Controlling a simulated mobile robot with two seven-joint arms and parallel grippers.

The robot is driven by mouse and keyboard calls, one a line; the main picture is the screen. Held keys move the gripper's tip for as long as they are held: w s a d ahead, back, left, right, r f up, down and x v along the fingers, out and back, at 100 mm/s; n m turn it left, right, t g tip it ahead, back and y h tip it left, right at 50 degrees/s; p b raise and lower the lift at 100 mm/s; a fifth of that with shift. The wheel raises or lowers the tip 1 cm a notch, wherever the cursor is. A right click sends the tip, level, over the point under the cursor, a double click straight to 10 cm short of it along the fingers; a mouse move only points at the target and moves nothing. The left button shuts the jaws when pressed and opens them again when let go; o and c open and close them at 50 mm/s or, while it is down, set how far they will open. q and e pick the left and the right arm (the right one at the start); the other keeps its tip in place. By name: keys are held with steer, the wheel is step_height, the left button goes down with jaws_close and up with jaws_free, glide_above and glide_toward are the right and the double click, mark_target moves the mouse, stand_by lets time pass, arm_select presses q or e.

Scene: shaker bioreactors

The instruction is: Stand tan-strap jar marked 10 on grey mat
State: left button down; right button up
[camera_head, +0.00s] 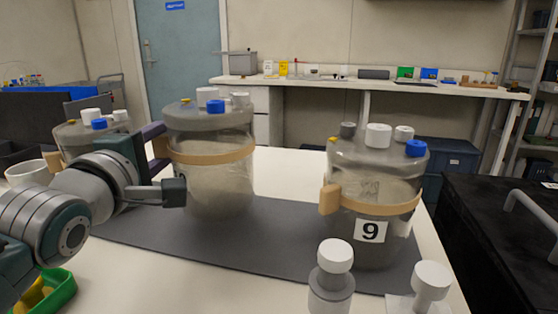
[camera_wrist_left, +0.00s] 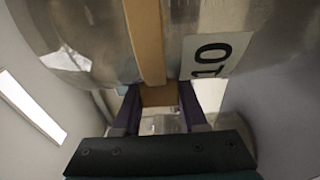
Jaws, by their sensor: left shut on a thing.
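The tan-strap jar (camera_head: 212,180) is a clear vessel with a grey lid and white and blue caps. Its label, marked 10 (camera_wrist_left: 215,55), shows in the left wrist view. My left gripper (camera_head: 165,165) is shut on the tan strap's tab (camera_wrist_left: 158,95), with purple fingers on both sides of it. The jar looks upright, over the left-middle of the grey mat (camera_head: 280,235). I cannot tell whether its base touches the mat. Another tan-strap jar, marked 9 (camera_head: 372,195), stands upright at the mat's right end. My right gripper is not in view.
A third jar (camera_head: 75,140) stands at the left, partly behind my left arm. A white cup (camera_head: 28,173) and a green tray (camera_head: 60,290) are at the left. Two white-capped items (camera_head: 331,280) (camera_head: 431,285) stand at the front right. The mat between the two jars is bare.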

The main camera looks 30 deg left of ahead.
arm_select(q)
steer(key=shift+f+b, duration=0.45)
steer(key=shift+f, duration=1.15)
steer(key=shift+f, duration=0.2)
steer(key=shift+c, duration=2.2)
jaws_free()
steer(key=shift+r, duration=0.2)
steer(key=p+v, duration=0.1)
steer(key=v, duration=1.1)
